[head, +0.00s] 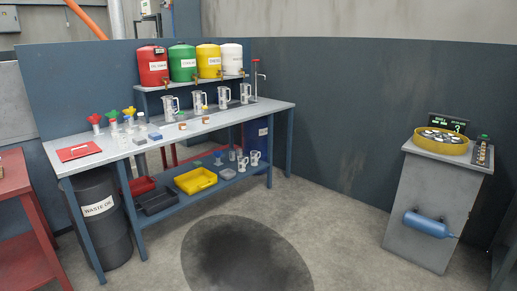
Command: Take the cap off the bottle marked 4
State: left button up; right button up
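No bottle with a readable 4 shows in the head view. Several small clear containers (121,137) stand near the left end of the workbench, by red, green and yellow funnels (112,117); they are too small to tell caps or marks. On the grey stand at the right sits a round yellow tray (441,149) holding several pale round items, whose marks I cannot read. Neither of my grippers is in view.
The long workbench (225,122) carries clear jugs (198,99) below red, green, yellow and white drums (182,63). A waste oil drum (100,215) stands under its left end. The grey stand (425,195) is at right. Open floor (330,215) lies between.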

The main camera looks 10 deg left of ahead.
aim_at(181, 118)
jog(key=i+j+u, duration=0.1)
jog(key=i+u, duration=0.35)
jog(key=i, duration=2.25)
